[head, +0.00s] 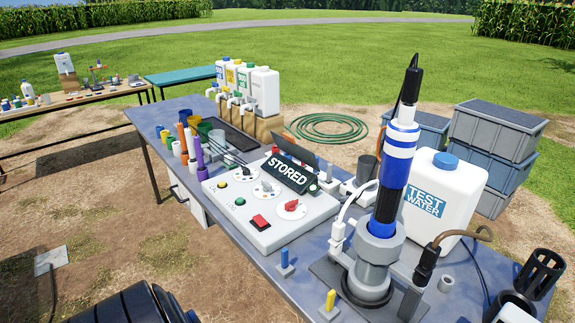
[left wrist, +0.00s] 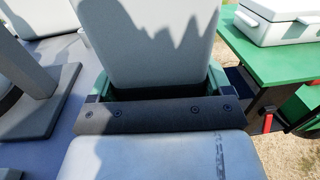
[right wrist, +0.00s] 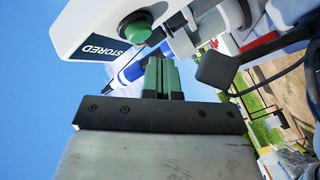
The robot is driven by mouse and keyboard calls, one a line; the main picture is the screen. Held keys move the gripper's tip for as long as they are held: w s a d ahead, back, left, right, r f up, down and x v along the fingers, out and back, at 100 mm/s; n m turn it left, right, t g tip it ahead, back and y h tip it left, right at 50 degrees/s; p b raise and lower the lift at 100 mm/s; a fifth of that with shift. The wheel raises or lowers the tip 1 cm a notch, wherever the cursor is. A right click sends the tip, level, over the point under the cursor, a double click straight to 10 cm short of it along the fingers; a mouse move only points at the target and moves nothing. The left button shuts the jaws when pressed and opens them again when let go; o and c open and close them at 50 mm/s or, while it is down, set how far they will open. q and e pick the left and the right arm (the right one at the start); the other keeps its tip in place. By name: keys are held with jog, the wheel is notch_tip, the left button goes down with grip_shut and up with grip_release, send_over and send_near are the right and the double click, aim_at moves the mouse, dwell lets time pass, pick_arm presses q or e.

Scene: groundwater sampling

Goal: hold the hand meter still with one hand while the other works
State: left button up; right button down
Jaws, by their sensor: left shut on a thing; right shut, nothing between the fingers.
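The hand meter (right wrist: 160,22) is a pale body with a dark STORED display and a round green button in the right wrist view. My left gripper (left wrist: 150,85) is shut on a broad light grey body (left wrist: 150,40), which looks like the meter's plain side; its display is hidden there. My right gripper (right wrist: 162,68) is shut and empty, its green fingertips close to the green button; I cannot tell whether they touch. Neither gripper shows in the head view. A dark STORED panel (head: 289,175) shows there above the white console (head: 245,207).
A tall blue and white cylinder (head: 398,160) stands upright in a grey holder on the table. A white test water jug (head: 445,190) is beside it. Cups, bottles and taps fill the table's far end. Grey crates (head: 495,130) are stacked behind.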

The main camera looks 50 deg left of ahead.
pick_arm(q)
jog(key=shift+a, duration=0.1)
pick_arm(e)
jog(key=s, duration=0.5)
jog(key=shift+s+a, duration=0.15)
jog(key=shift+a, duration=0.1)
dwell(0.3)
pick_arm(q)
jog(key=o, duration=1)
